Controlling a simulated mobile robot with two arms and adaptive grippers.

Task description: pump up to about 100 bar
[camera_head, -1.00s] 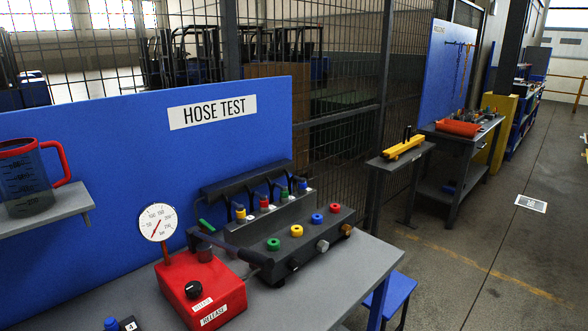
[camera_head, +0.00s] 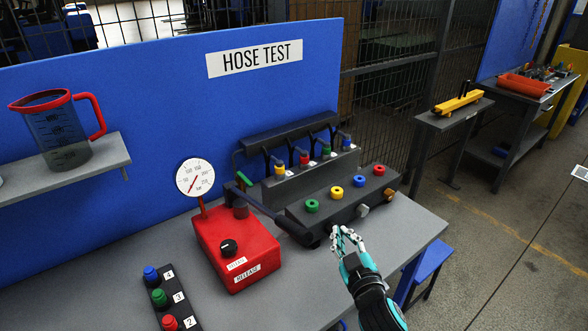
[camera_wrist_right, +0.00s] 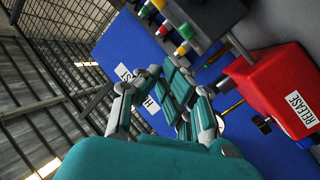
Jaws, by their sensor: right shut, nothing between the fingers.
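My right gripper (camera_head: 346,238) is shut and empty, just right of the grip; contact cannot be told. In the right wrist view the shut fingers (camera_wrist_right: 165,78) show beside the red pump (camera_wrist_right: 275,85). My left gripper is out of view.
Behind the lever stands a dark manifold (camera_head: 340,200) with several coloured rings and hose plugs. A strip with coloured buttons (camera_head: 172,290) lies at the front left. A jug (camera_head: 58,135) sits on a shelf (camera_head: 100,160) on the blue panel (camera_head: 200,100).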

